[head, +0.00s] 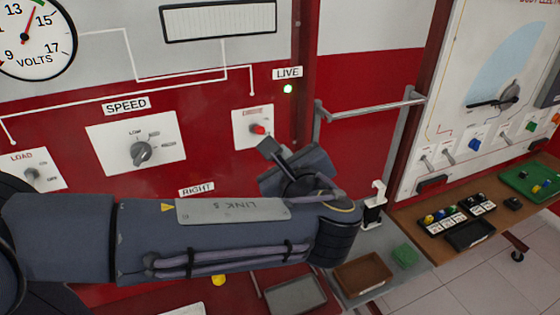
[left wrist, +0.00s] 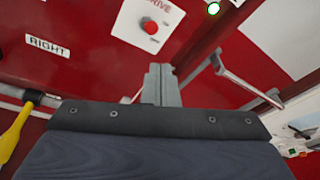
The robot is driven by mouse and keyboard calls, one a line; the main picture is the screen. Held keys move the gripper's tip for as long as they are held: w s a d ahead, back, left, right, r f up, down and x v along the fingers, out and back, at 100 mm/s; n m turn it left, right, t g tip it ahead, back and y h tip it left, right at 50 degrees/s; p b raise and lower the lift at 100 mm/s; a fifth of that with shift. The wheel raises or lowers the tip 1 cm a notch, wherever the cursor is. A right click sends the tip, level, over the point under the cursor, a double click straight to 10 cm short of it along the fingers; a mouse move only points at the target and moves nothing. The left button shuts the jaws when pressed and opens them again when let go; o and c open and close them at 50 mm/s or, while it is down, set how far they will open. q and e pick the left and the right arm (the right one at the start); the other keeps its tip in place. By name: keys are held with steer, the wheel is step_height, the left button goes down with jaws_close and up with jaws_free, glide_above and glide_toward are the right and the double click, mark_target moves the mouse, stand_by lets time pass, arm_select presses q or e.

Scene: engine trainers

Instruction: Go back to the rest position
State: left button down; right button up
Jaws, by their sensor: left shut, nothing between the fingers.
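My left arm reaches in from the left across the red trainer panel (head: 90,88). My left gripper (head: 268,147) is just below the red DRIVE button (head: 258,129) in the head view and partly hidden by my wrist. In the left wrist view my left gripper (left wrist: 160,84) is shut with nothing between its fingers. There the red button (left wrist: 150,26) shows on its white plate, apart from the fingertips. My right gripper is not in view.
A grey rail (head: 365,105) sticks out right of the gripper. The SPEED knob (head: 140,152) and LOAD knob (head: 32,174) are on the panel at left. A wooden shelf (head: 425,245) holds small trays at right.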

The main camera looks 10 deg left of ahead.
arm_select(q)
steer(key=shift+s+d+r, duration=0.25)
steer(key=shift+s+r, duration=0.35)
steer(key=s+a+f+n+g+h, duration=0.2)
steer(key=s+a+f+n+g, duration=0.35)
steer(key=a+f, duration=0.25)
steer(key=s+a+f+n+g+h, duration=0.1)
steer(key=s+a+f+n+g, duration=0.35)
steer(key=a+f+n, duration=0.3)
steer(key=s+d+f+n+h, duration=0.2)
steer(key=s+n+h, duration=0.1)
steer(key=s+n, duration=0.2)
steer(key=s+d+f+n+t+h, duration=0.1)
steer(key=s+n+h, duration=0.3)
steer(key=n, duration=0.5)
steer(key=shift+s+d+f, duration=0.65)
steer(key=shift+s, duration=0.1)
